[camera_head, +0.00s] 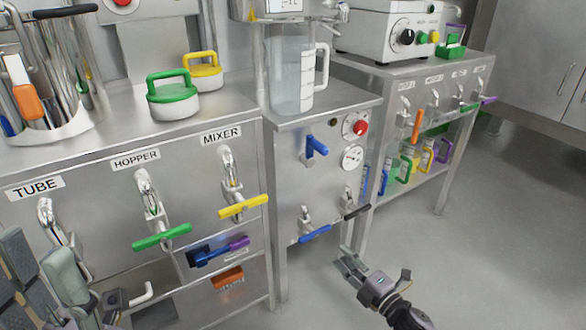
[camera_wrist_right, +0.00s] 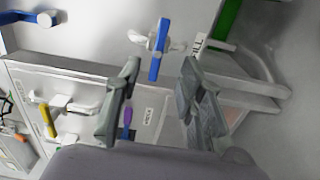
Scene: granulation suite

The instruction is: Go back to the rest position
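My right gripper (camera_head: 352,268) is in the lower middle of the head view, in front of the middle steel cabinet and apart from it. In the right wrist view its two fingers (camera_wrist_right: 158,100) are spread with nothing between them. Beyond the fingers a valve with a blue handle (camera_wrist_right: 159,50) shows, not touched. My left gripper (camera_head: 40,275) is at the lower left edge of the head view, in front of the cabinet below the TUBE label. It is partly cut off, and its fingertips are not clear.
The left cabinet has valves with a green handle (camera_head: 161,237) and a yellow handle (camera_head: 243,206). The middle cabinet (camera_head: 300,180) has blue and black handles and carries a clear jug (camera_head: 291,75). A right bench (camera_head: 450,70) holds a white machine. The floor (camera_head: 500,240) at right is free.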

